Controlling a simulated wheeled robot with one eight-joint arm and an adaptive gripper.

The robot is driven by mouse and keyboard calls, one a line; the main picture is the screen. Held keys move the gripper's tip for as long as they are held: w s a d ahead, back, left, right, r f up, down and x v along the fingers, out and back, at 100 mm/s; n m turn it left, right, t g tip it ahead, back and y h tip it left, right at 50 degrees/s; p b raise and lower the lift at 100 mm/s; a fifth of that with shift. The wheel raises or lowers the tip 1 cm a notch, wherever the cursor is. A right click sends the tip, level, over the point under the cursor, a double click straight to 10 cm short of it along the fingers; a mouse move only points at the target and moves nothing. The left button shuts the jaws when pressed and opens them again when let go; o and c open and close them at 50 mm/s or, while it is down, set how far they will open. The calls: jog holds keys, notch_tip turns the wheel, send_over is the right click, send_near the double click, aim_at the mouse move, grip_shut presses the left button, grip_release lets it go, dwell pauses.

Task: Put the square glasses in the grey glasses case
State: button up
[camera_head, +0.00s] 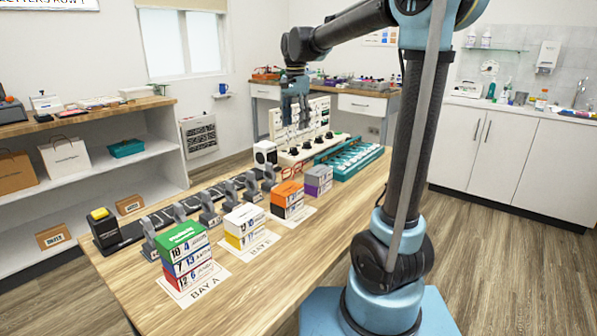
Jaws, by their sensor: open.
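My gripper (295,118) hangs open and empty, pointing down over the far end of the wooden table. A small red frame-like thing (293,170) lies on the table below it; it may be a pair of glasses, but it is too small to tell whether it is square. I cannot pick out a grey glasses case for sure. Several small grey holders (209,208) stand along a dark strip on the table's left side; their details are too small to read.
Box stacks stand on white bay cards: green-topped (184,255), white and yellow (245,226), orange (287,199), purple (318,181). A teal tray (350,159) and a pale board with black knobs (308,150) lie at the far end. The table's front (290,265) is bare.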

jog(key=w+a, duration=0.2)
send_over(294, 166)
jog(key=f, duration=1.2)
jog(key=shift+s+a, duration=0.1)
jog(key=shift+a, duration=0.1)
jog(key=shift+d+f, duration=0.15)
jog(key=shift+f, duration=1.2)
jog(key=shift+d+f, duration=0.15)
jog(key=shift+f, duration=1.15)
jog(key=c, duration=1)
